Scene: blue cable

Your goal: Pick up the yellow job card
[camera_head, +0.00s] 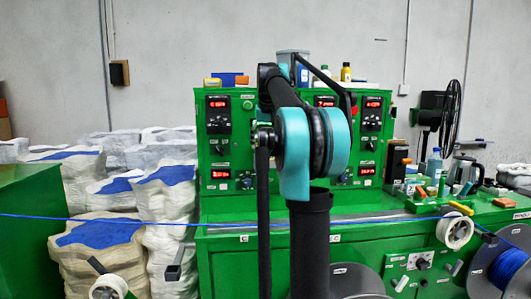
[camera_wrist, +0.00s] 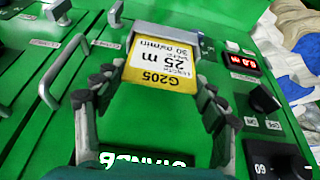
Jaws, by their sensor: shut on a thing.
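The yellow job card (camera_wrist: 158,80), yellow with a white panel, shows in the wrist view with its print upside down: "G205", "25 m", "30 m/min". My gripper (camera_wrist: 161,73) has a dark finger at each side of the card and is shut on it by its side edges. The card's far edge lies by a pale grey bar or holder (camera_wrist: 175,38) on the green panel; I cannot tell whether they touch. In the head view my arm covers the middle, and neither the card nor the gripper can be made out.
The green panel around the card has a metal handle (camera_wrist: 52,85), a red display (camera_wrist: 243,62) and black knobs (camera_wrist: 264,98). In the head view a blue cable (camera_head: 110,218) runs across the front. Stacked sacks (camera_head: 100,240) stand left; spools (camera_head: 455,231) are at right.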

